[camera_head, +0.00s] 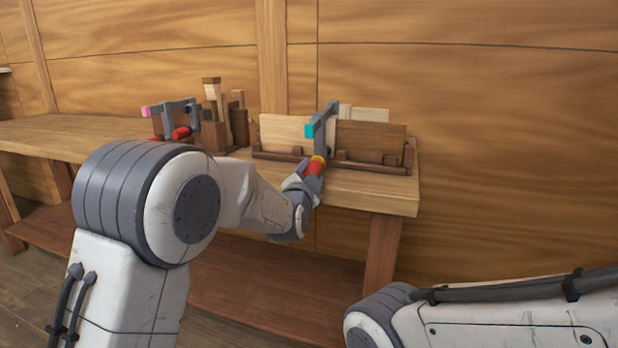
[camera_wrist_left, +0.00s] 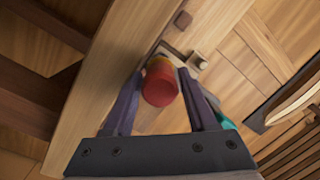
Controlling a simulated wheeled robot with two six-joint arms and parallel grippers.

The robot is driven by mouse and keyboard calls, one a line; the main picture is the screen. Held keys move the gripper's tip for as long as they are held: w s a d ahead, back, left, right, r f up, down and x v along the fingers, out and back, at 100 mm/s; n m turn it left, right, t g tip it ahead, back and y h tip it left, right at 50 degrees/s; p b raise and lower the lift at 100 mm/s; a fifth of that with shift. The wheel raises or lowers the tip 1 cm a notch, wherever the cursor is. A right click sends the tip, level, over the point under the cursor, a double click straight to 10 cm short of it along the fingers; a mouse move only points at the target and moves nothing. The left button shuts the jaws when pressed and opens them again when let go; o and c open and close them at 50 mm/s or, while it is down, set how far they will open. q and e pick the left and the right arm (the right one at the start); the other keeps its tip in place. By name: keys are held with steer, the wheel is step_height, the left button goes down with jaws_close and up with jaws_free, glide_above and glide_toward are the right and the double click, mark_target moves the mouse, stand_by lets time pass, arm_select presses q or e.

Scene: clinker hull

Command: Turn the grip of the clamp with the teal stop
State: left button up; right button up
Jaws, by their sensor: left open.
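The clamp with the teal stop (camera_head: 312,130) stands upright at the wooden holder on the bench, with a grey bar (camera_head: 331,112). Its red grip (camera_head: 315,166) is at the bottom, with a yellow band above it. My left gripper (camera_head: 308,170) is at this grip. In the left wrist view the red grip (camera_wrist_left: 160,85) lies between the two open fingers, with a finger on each side. Whether either finger touches it I cannot tell. A bit of teal (camera_wrist_left: 226,122) shows beside the right finger there. My right gripper is out of view.
Another clamp with a pink stop (camera_head: 150,110) and red grips stands to the left beside a block of wooden pieces (camera_head: 214,137). Thin boards (camera_head: 370,138) stand in the holder (camera_head: 375,168). The bench top (camera_head: 75,132) is clear at far left.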

arm_select(q)
steer(key=s+a, duration=0.2)
steer(key=s, duration=0.8)
steer(key=shift+p, duration=0.35)
steer(key=shift+s+f, duration=0.1)
